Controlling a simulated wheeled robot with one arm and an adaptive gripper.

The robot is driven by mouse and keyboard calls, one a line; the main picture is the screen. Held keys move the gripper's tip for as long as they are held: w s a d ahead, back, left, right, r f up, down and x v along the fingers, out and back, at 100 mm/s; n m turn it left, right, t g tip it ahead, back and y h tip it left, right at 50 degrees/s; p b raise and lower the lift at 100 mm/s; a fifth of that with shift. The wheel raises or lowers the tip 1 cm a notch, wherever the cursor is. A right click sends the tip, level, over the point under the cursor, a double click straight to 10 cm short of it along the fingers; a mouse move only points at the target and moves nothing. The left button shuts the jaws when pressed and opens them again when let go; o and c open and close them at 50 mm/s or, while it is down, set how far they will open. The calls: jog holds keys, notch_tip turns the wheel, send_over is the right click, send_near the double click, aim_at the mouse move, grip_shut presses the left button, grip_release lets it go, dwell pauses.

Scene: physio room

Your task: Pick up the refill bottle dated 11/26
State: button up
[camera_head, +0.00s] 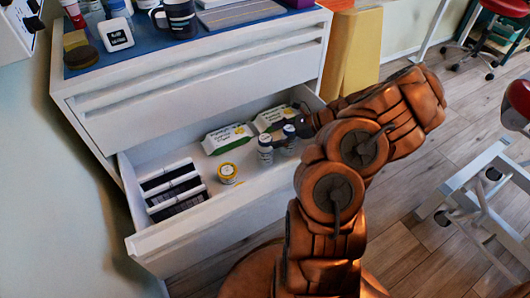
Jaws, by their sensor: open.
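Two small bottles stand upright side by side in the open drawer (170,240). My gripper (303,119) is open, low over the drawer just behind and right of the right bottle. Its fingertips are small and partly hidden, and I cannot tell whether they touch the bottle.
Two green-and-white packets (228,138) lie behind the bottles. A yellow-topped jar (228,173) and several dark boxes with white edges (173,187) are to the left. The cabinet top (240,16) holds a mug (180,18) and other items. A red-seated stool (517,103) stands right.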

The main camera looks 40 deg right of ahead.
aim_at(268, 138)
jog(key=b+x, duration=0.1)
jog(key=x, duration=0.3)
jog(key=shift+a+f+b, duration=0.2)
jog(key=shift+a+b, duration=0.15)
jog(key=shift+b, duration=0.05)
grip_shut()
dwell(0.4)
